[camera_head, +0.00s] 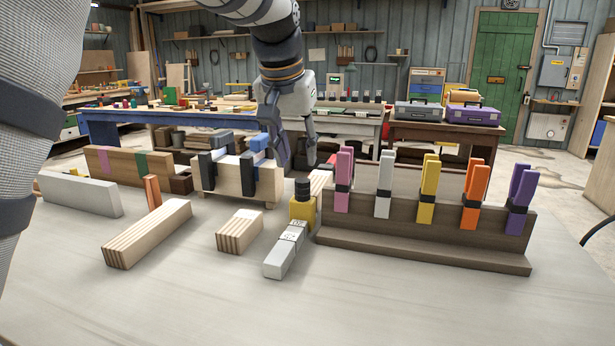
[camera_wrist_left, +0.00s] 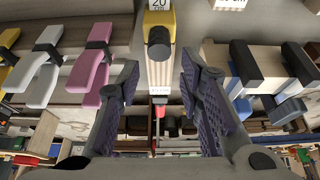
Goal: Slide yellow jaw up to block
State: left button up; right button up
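The yellow jaw (camera_head: 303,210) has a black knob on top and stands behind a pale grey labelled block (camera_head: 284,252). In the left wrist view the yellow jaw (camera_wrist_left: 159,20) is at the top centre, beside a "20" label. A pale wooden strip (camera_head: 321,180) shows behind the jaw; whether they touch is unclear. Which block the task means is unclear. My left gripper (camera_head: 297,162) is above and behind the jaw. In the left wrist view its fingers (camera_wrist_left: 159,70) are spread, with nothing held between them. My right gripper is not in view.
A brown rack (camera_head: 420,252) with pink, white, yellow, orange and purple clamps stands right. A wooden stand (camera_head: 234,178) with black and blue clamps stands left. Wooden blocks (camera_head: 240,230) (camera_head: 148,232) and a grey bar (camera_head: 80,193) lie left. The front tabletop is clear.

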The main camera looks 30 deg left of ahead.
aim_at(303, 180)
pick_arm(q)
jog(key=x, duration=0.8)
jog(key=shift+w, duration=0.1)
jog(key=shift+r, duration=0.1)
grip_shut()
jog(key=shift+w, duration=0.1)
